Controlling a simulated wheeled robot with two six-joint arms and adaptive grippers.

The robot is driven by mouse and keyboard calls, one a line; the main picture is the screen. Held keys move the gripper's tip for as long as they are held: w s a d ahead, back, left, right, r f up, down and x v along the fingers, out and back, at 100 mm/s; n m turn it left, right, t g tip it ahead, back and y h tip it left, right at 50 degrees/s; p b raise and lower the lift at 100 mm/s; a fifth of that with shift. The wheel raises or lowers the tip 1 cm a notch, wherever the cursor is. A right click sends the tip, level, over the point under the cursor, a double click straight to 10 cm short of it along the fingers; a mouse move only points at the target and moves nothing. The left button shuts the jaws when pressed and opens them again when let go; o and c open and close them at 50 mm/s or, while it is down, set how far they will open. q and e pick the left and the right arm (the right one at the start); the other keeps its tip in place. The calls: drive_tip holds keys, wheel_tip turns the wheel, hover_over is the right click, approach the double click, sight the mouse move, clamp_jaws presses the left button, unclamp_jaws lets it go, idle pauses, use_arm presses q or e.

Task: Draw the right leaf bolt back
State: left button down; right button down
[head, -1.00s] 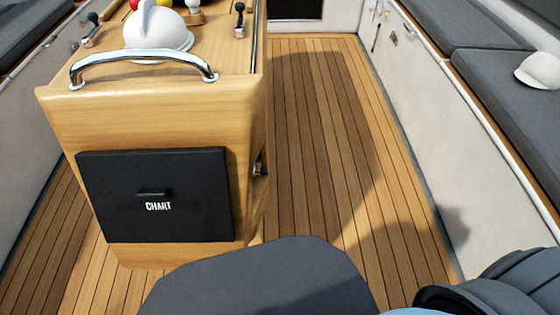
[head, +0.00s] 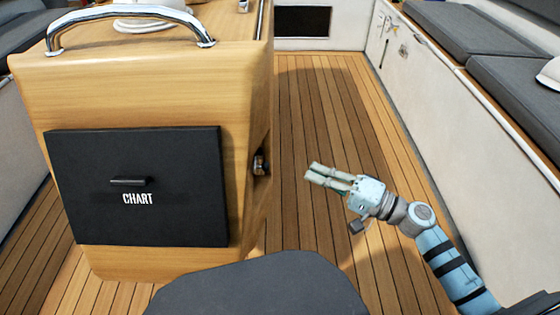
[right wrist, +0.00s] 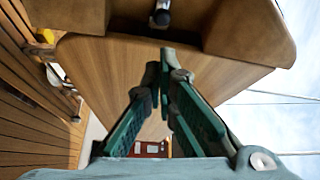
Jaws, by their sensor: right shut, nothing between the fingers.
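A small dark and metallic fitting (head: 260,163) sits on the right side of the wooden console (head: 150,90). It looks like the bolt, but its position, drawn or not, is too small to tell. My right gripper (head: 311,172) is shut and empty, to the right of the fitting and apart from it, with its fingers pointing left toward the console. In the right wrist view the shut fingertips (right wrist: 166,56) stand before a wooden panel (right wrist: 95,75). A dark, silver-ended fitting (right wrist: 162,15) shows beyond them at the top, in a recess. My left gripper is out of view.
A black CHART panel (head: 135,185) with a handle is on the console front, below a chrome rail (head: 130,14). A grey padded seat (head: 260,288) is at the bottom. The plank floor (head: 320,110) right of the console is clear, up to the white side wall (head: 440,110).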

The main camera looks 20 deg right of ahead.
drive_tip(key=shift+a, duration=0.1)
drive_tip(key=x, duration=1)
drive_tip(key=shift+f, duration=0.15)
